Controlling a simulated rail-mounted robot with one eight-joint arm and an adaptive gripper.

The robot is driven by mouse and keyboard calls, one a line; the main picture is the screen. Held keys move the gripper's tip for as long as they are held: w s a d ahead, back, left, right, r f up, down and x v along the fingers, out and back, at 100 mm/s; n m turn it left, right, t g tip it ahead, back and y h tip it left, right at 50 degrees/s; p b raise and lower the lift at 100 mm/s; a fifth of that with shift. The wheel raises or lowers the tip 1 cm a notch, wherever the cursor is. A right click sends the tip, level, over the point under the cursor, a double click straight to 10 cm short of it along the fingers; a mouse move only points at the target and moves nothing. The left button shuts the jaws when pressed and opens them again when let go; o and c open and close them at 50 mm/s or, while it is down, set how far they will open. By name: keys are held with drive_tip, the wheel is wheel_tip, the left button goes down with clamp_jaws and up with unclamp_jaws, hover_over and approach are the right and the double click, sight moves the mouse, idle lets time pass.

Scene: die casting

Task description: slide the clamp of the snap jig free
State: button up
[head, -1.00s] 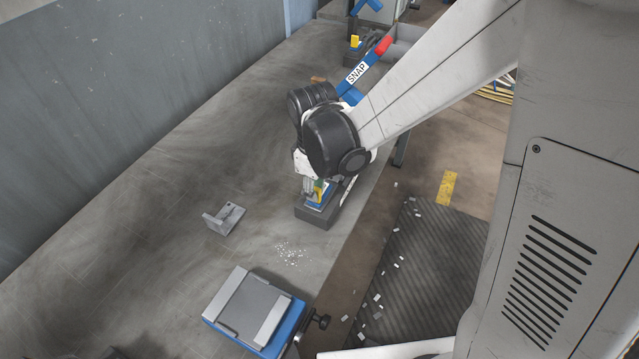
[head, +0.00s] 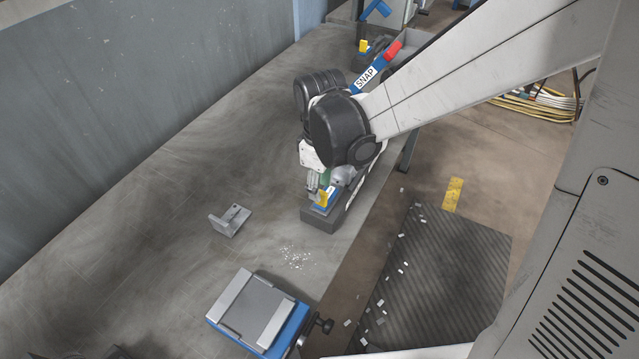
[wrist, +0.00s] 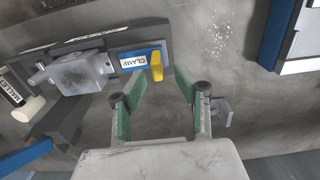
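The clamp (wrist: 140,58) is a blue piece labelled CLAMP with an upright yellow tab (wrist: 156,66). It sits at the near end of the snap jig's dark base (head: 322,224). The blue clamp and its yellow tab (head: 323,198) also show in the head view, just below my gripper. My gripper (wrist: 160,78) is open, its two green-lined fingers apart. In the wrist view the yellow tab stands between the fingertips, nearer the left one, with no clear contact. A grey casting (wrist: 78,75) lies in the jig beside the clamp. My wrist hides the jig's middle in the head view.
A blue lever labelled SNAP with a red grip (head: 393,51) rises behind my wrist. A small grey bracket (head: 230,220) and white chips (head: 296,257) lie on the bench. A blue fixture with a grey plate (head: 254,307) stands nearer. The bench left of the jig is mostly clear.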

wheel_tip(320, 180, up, 8)
drive_tip(key=shift+r, duration=0.25)
idle(0.4)
drive_tip(key=s+d+r+m+t, duration=0.3)
drive_tip(key=s+d+m, duration=0.2)
drive_tip(key=d, duration=0.3)
drive_tip(key=s+d+r+m+t, duration=0.4)
drive_tip(key=s+d+m, duration=0.2)
drive_tip(key=d, duration=0.2)
drive_tip(key=shift+s+d+m, duration=0.3)
drive_tip(key=shift+s, duration=0.05)
